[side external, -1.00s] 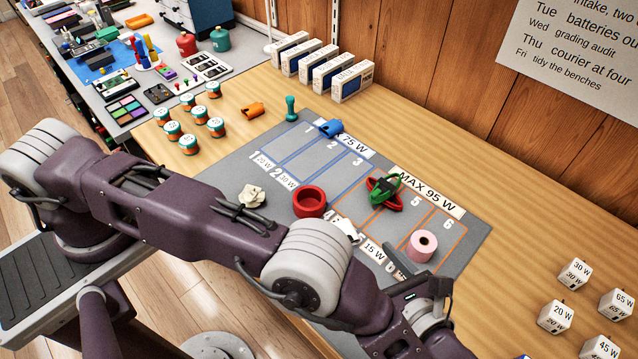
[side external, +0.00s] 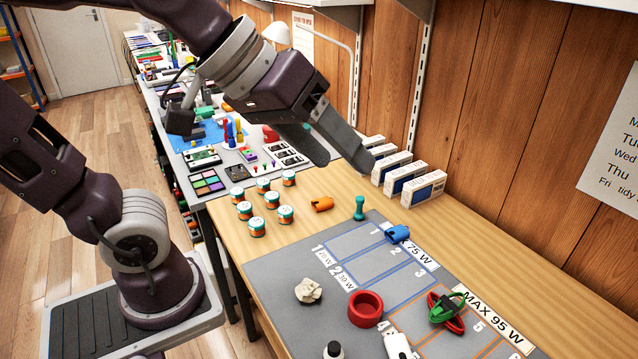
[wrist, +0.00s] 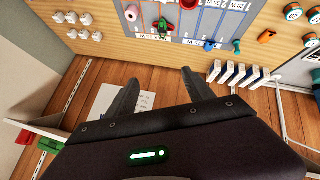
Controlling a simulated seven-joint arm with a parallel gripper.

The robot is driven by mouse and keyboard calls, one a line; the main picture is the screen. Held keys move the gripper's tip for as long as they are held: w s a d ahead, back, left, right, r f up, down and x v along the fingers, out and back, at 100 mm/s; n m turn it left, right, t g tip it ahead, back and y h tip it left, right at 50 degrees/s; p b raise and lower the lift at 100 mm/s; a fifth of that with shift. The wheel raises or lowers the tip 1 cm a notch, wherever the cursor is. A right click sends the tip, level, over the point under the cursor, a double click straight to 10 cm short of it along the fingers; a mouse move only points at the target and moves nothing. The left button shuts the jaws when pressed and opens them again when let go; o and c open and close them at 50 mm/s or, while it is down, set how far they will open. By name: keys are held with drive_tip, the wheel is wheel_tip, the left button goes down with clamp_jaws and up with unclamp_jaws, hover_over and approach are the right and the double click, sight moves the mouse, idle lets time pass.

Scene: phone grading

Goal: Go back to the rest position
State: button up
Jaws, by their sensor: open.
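My gripper (side external: 345,150) is raised high above the bench in the side external view, its two fingers spread apart with nothing between them. In the wrist view my gripper (wrist: 162,88) also shows open and empty, facing the wall side of the bench. Below it in the side external view lies the grey mat (side external: 275,270) with numbered blue and orange outlined slots. Nothing touches the fingers.
On the mat are a crumpled paper (side external: 308,291), a red ring (side external: 366,308), a green-and-red cable bundle (side external: 446,310) and a blue piece (side external: 398,233). Several jars (side external: 257,227), an orange piece (side external: 322,204) and upright boxes (side external: 424,190) stand near the mat.

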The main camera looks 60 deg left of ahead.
drive_tip(key=s+a+f+m+g+y, duration=0.2)
drive_tip(key=s+a+f, duration=0.4)
drive_tip(key=s, duration=0.3)
drive_tip(key=shift+m, duration=0.5)
